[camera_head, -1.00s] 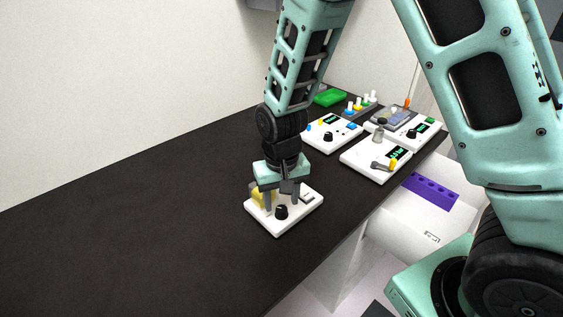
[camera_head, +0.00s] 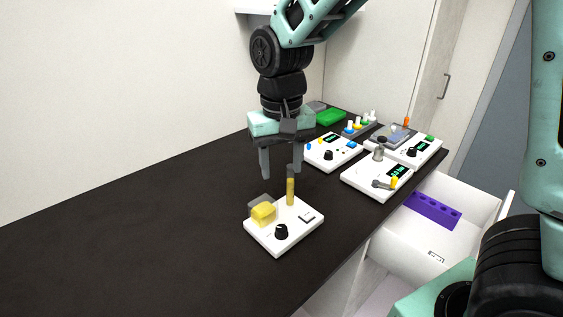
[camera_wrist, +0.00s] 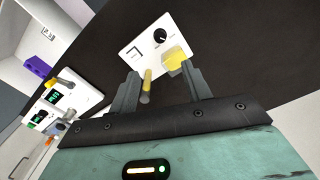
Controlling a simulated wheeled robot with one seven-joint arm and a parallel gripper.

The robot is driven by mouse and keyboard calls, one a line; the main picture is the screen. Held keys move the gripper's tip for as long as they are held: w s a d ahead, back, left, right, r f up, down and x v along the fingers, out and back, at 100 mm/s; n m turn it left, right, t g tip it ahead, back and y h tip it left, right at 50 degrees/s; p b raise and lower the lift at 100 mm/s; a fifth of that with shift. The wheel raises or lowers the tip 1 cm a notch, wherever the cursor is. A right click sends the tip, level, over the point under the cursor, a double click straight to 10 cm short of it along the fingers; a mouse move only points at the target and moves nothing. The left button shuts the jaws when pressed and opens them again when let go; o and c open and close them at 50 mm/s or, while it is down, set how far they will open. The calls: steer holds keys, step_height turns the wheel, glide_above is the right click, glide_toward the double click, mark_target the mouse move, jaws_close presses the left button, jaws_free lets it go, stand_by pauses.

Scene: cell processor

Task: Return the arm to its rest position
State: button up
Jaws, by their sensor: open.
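My gripper (camera_head: 282,172) hangs above the dark bench (camera_head: 150,230), fingers pointing down, open and empty. It is above and behind a white device (camera_head: 290,236) that has a black knob, a yellow block (camera_head: 263,213) and an upright yellow tube (camera_head: 290,186). In the wrist view the open fingers (camera_wrist: 160,92) frame the tube's end (camera_wrist: 146,90). The device's knob (camera_wrist: 160,36) and yellow block (camera_wrist: 174,58) also show there. My gripper touches none of these in the head view.
More white devices with green displays (camera_head: 377,175) stand to the right, near a green box (camera_head: 331,117) and a rack of colored-top items (camera_head: 362,125). An open white drawer (camera_head: 455,237) holds a purple rack (camera_head: 433,209). The bench's left side is clear.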

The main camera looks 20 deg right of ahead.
stand_by(0.3)
steer(key=s+a+f+n, duration=0.1)
steer(key=s+a+n, duration=0.2)
steer(key=s, duration=0.7)
steer(key=s+a+f+n, duration=0.1)
steer(key=s+a+n, duration=0.2)
steer(key=s, duration=0.7)
steer(key=n, duration=0.2)
steer(key=shift+s+a+n+y, duration=0.15)
steer(key=shift+n+y, duration=0.15)
steer(key=shift+n, duration=0.1)
steer(key=r+m+p, duration=0.1)
steer(key=m+p, duration=0.3)
glide_above(282, 228)
step_height(282, 228, down, 16)
steer(key=shift+f+p, duration=0.25)
steer(key=shift+p, duration=0.65)
